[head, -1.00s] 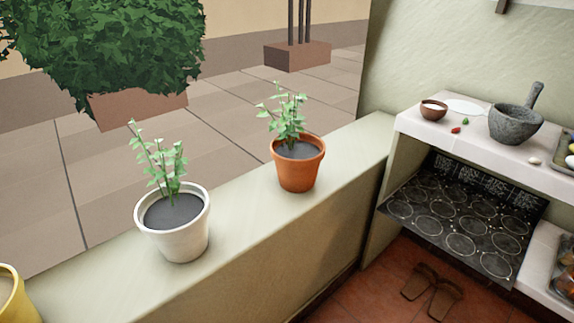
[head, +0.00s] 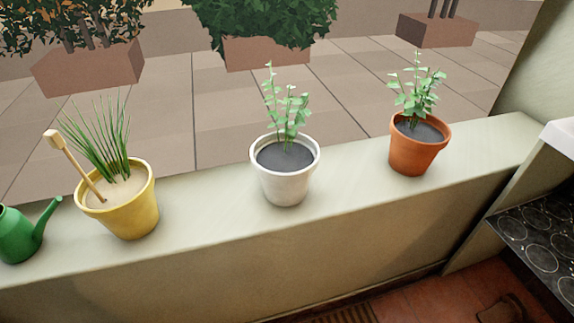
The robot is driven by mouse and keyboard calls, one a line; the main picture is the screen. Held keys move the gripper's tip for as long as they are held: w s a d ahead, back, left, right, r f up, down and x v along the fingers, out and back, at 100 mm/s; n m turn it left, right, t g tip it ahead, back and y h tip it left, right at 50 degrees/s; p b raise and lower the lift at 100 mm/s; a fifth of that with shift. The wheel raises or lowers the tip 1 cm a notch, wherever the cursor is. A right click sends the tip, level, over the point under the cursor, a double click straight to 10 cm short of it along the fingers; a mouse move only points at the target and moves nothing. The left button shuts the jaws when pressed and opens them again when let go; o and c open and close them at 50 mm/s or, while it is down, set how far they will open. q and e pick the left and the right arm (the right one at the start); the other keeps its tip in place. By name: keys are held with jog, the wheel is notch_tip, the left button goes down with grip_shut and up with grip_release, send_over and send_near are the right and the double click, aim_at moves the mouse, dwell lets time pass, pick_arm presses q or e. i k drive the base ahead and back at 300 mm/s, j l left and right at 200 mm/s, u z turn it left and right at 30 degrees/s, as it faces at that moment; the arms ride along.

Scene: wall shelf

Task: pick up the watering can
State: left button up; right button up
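The green watering can (head: 17,236) stands on the ledge at the far left of the head view. Its spout points up and to the right, toward the yellow pot. The left part of the can is cut off by the picture's edge, so its handle is not seen. Neither of my grippers is in view.
On the ledge (head: 340,218), right of the can, stand a yellow pot (head: 133,217) with a wooden-handled tool, a white pot (head: 285,187) and a terracotta pot (head: 413,155), all planted. A shelf unit (head: 562,137) is at the right. Bare ledge lies between the pots.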

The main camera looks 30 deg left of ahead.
aim_at(20, 239)
jog(key=u, duration=1.95)
jog(key=k, duration=0.05)
